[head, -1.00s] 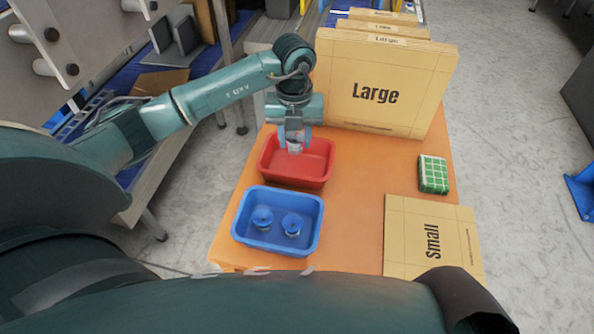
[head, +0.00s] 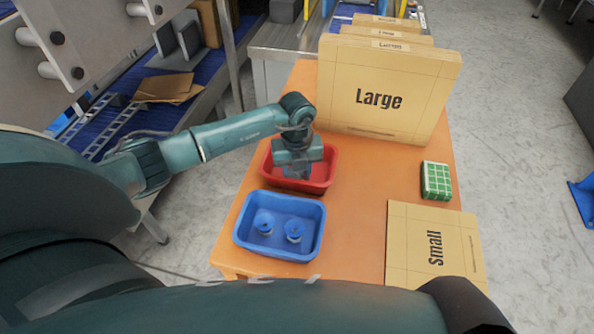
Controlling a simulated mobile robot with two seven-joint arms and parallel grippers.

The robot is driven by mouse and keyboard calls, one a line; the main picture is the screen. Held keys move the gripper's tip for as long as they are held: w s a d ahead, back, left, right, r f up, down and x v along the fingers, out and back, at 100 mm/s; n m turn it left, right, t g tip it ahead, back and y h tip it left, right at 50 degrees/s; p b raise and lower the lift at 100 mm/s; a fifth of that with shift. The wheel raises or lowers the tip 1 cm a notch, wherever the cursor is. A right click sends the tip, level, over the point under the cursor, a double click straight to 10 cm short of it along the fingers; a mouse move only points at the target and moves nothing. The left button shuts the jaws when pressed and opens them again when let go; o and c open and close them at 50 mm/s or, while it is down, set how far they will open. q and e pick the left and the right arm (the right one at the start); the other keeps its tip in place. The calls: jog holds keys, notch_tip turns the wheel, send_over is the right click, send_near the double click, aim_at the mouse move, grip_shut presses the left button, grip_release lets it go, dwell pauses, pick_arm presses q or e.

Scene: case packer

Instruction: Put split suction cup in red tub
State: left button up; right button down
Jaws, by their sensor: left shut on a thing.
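The red tub (head: 323,181) stands on the orange table, just behind the blue tub. My left gripper (head: 297,174) is over the red tub, pointing down, with its fingers low at or inside the tub opening. It is shut on a suction cup, which the gripper and wrist hide now. I cannot tell from here whether either is split. My right gripper is not in view.
A tall board marked Large (head: 380,98) stands close behind the red tub, with more boards behind it. A flat board marked Small (head: 435,245) lies at the front right. A green-and-white checked block (head: 436,181) sits at the right edge. The table's middle is clear.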

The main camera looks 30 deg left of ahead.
pick_arm(q)
jog(key=shift+f, duration=0.2)
jog(key=o, duration=0.7)
jog(key=shift+r, duration=0.1)
jog(key=shift+r, duration=0.2)
notch_tip(320, 180, up, 12)
jog(key=shift+f, duration=0.1)
